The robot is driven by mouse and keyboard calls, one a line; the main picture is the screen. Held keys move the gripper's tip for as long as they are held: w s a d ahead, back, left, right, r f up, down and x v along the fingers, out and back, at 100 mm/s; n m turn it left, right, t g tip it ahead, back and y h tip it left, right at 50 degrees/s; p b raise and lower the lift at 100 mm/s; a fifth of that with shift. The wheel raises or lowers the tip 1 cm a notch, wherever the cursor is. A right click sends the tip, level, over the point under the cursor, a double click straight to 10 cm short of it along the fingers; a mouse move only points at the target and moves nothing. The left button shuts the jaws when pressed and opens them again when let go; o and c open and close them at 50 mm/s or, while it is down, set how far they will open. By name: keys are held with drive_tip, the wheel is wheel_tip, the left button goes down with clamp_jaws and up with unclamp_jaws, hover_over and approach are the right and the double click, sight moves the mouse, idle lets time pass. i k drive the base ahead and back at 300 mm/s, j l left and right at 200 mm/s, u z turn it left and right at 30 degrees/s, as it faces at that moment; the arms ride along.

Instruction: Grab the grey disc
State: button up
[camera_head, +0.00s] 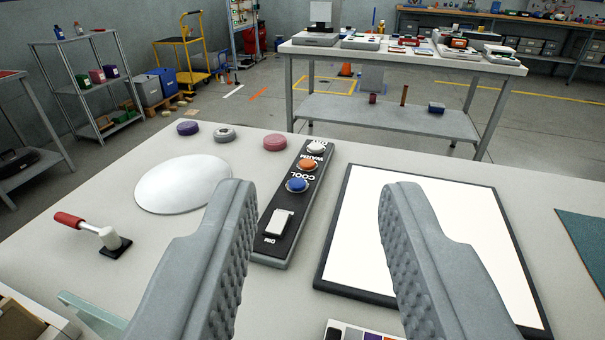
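The grey disc (224,134) lies on the table at the back left. It stands between a purple disc (187,128) on its left and a pink disc (275,142) on its right. A small dark mark shows on its top. My gripper (318,195) is in the foreground, nearer to the camera than the disc and to its right. Its two grey ridged fingers are wide apart with nothing between them. The grey disc is fully visible and apart from my gripper.
A white round plate (183,184) lies just in front of the discs. A black button panel (290,205) and a framed white panel (423,235) lie on the table (100,195). A red-handled lever (92,230) stands at left. Another table (400,54) stands behind.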

sight(223, 135)
drive_tip(key=j+z, duration=0.25)
drive_tip(key=j, duration=0.25)
drive_tip(key=i+j+z, duration=0.1)
drive_tip(key=j+z, duration=0.15)
drive_tip(key=j, duration=0.3)
drive_tip(key=u, duration=2.1)
drive_tip(key=i+j+u, duration=0.1)
drive_tip(key=j, duration=0.35)
drive_tip(key=i+j+u, duration=0.1)
drive_tip(key=i+j, duration=0.15)
drive_tip(key=j, duration=0.2)
drive_tip(key=i+j+u, duration=0.1)
drive_tip(key=j, duration=0.3)
drive_tip(key=i+j+u, duration=0.1)
drive_tip(key=i+j, duration=0.25)
drive_tip(key=i+j+z, duration=0.2)
drive_tip(key=i, duration=0.2)
drive_tip(key=i+j+z, duration=0.15)
drive_tip(key=i, duration=0.3)
drive_tip(key=i+j+z, duration=0.2)
drive_tip(key=i, duration=0.2)
drive_tip(key=i+l+z, duration=0.25)
drive_tip(key=z, duration=0.2)
drive_tip(key=i+z, duration=1.25)
drive_tip(key=i+j+z, duration=0.1)
drive_tip(key=i+z, duration=0.15)
drive_tip(key=i, duration=1.3)
